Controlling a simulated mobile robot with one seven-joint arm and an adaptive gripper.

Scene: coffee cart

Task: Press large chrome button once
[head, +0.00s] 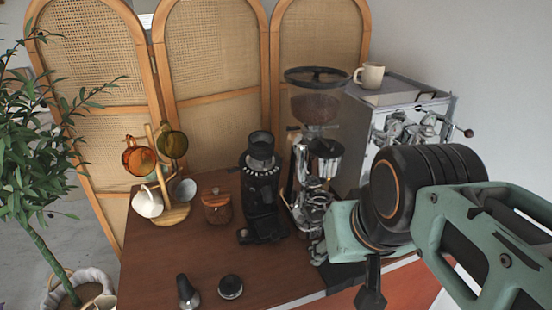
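The large chrome button cannot be picked out for certain. A chrome coffee grinder (300,172) with a clear hopper stands right of the table's middle, and its lower front is partly hidden by my arm. A boxy espresso machine (372,132) with chrome fittings on its front stands behind my arm at the right. My arm covers the machine's lower front. My gripper (370,288) shows as a dark part hanging below the green wrist, in front of the grinder and machine. Its fingertips are not clear, and I see nothing held in it.
A black grinder (262,195), a wooden jar (217,208) and a mug stand (176,212) with several cups stand on the brown table (150,258). A tamper (187,290) and a round dark puck (230,287) sit near the front. A cup (369,75) rests atop the machine.

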